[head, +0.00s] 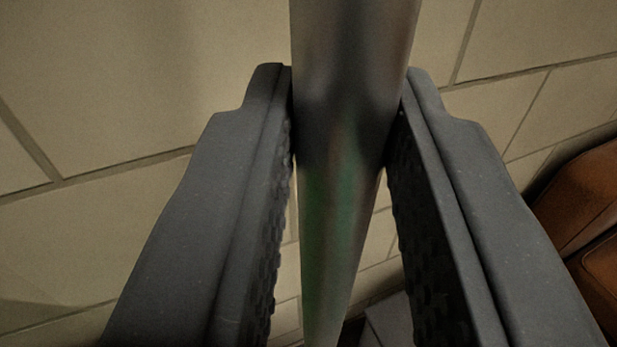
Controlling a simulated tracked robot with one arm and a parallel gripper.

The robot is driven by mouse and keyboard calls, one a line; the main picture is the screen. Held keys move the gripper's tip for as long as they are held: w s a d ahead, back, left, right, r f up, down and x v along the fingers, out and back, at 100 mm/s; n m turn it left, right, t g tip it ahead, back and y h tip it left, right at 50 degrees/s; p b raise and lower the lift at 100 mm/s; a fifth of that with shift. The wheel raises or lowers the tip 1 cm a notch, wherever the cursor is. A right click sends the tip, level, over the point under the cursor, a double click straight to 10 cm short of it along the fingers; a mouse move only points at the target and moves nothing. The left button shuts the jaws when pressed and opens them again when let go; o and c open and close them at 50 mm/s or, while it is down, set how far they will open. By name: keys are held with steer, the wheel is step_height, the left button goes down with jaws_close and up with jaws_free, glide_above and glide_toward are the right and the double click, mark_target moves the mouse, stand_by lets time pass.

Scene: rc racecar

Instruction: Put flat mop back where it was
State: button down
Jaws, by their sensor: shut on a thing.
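The flat mop's metal handle (352,60) runs from the top of the head view down between my fingers, a shiny grey tube with a greenish reflection on it. My gripper (347,120) is shut on the handle, with one dark grey finger against each side near the fingertips. The mop's flat head is not in view. The lower part of the handle narrows away toward the bottom of the picture.
A wall of large beige blocks (120,80) with grey joints fills the background. A brown, leather-like piece of furniture (585,195) stands at the right edge. A small grey patch, perhaps floor (390,320), shows at the bottom.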

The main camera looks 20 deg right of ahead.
mark_target(326, 250)
steer(key=shift+w+f+b, duration=0.1)
steer(key=shift+f+b, duration=1.6)
steer(key=shift+f, duration=0.05)
steer(key=shift+r, duration=0.1)
steer(key=c, duration=1.3)
jaws_free()
steer(key=shift+s+a, duration=0.3)
steer(key=shift+s, duration=0.2)
steer(key=p+v, duration=0.2)
steer(key=v, duration=0.9)
